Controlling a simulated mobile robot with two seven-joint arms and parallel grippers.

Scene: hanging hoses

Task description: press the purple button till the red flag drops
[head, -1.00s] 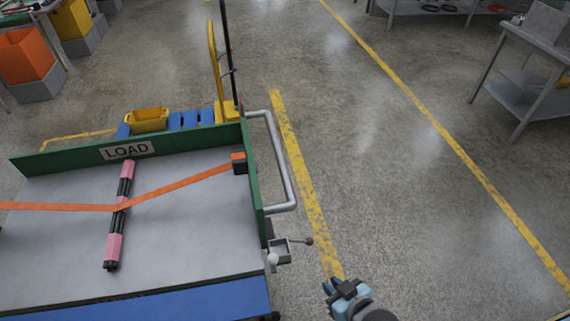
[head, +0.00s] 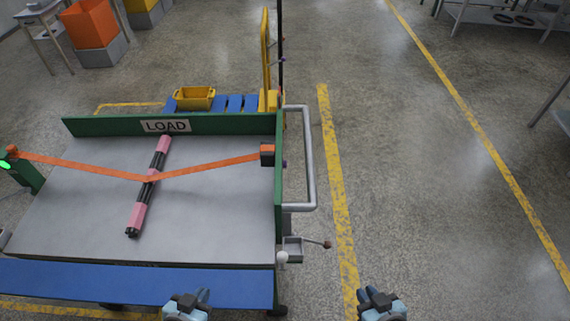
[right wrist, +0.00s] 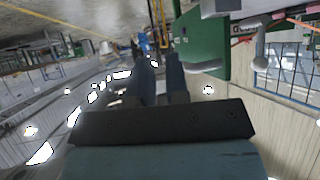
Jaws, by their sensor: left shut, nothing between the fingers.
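A small purple spot, perhaps the button (head: 284,164), shows on the outer side of the cart's green end wall, behind the strap's dark box; it is too small to tell its shape. I cannot make out a red flag; a lever with a dark red knob (head: 327,244) sticks out at the cart's near right corner. My left gripper (head: 203,293) is shut and empty, over the front blue ledge. My right gripper (head: 370,293) is over the floor, right of the cart. In the right wrist view its fingers (right wrist: 159,78) stand apart with nothing between them.
The grey cart bed (head: 90,210) has a LOAD sign (head: 166,126), an orange strap (head: 90,167) and a pink and black bundle (head: 138,215). A metal handle (head: 311,160) juts from its right side. A white knob (head: 282,257) is near the corner. The floor to the right is free.

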